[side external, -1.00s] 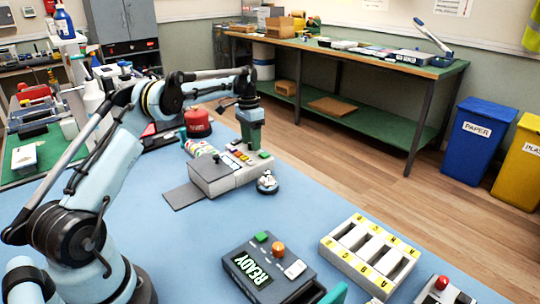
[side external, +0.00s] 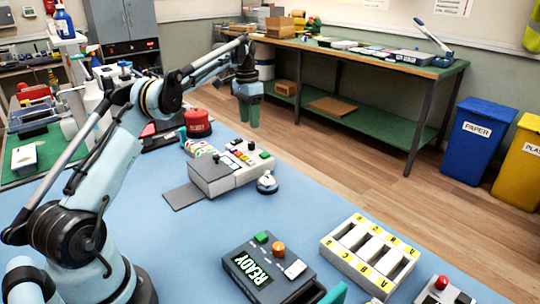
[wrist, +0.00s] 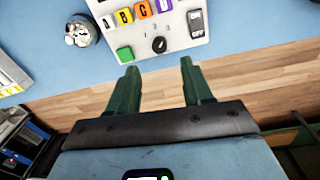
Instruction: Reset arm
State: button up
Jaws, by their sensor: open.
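My gripper (side external: 249,112) is raised above the far edge of the blue table, with its two green fingers pointing down. In the wrist view the fingers (wrist: 159,82) are spread apart with nothing between them. The grey label machine with coloured buttons (side external: 230,169) stands on the table below and nearer the side camera, apart from my gripper. In the wrist view its panel (wrist: 178,38) shows lettered keys, a green button, a dial and an ON/OFF switch.
A silver bell (side external: 267,183) stands beside the machine. A box reading READY (side external: 262,269) and a white slotted tray (side external: 369,256) with yellow labels are at the front. A red round object (side external: 198,123) is behind. Blue table (side external: 330,202) is bare in the middle.

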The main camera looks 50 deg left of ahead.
jog(key=s+d+r+t, duration=0.1)
jog(key=s+d+r, duration=0.15)
jog(key=d, duration=0.25)
jog(key=s+d+r+t+y, duration=0.1)
jog(key=s+d+r, duration=0.15)
jog(key=d, duration=0.25)
jog(key=s+d+r+t, duration=0.1)
jog(key=d+r, duration=0.3)
jog(key=d, duration=0.1)
jog(key=s+d+f+t, duration=0.2)
jog(key=s+d+f, duration=0.2)
jog(key=s, duration=0.3)
jog(key=s+d+f+n+t, duration=0.1)
jog(key=s+d+f+t, duration=0.1)
jog(key=s+d, duration=0.4)
jog(key=shift+s+d+f, duration=0.2)
jog(key=shift+s+f, duration=0.7)
jog(key=shift+s, duration=0.3)
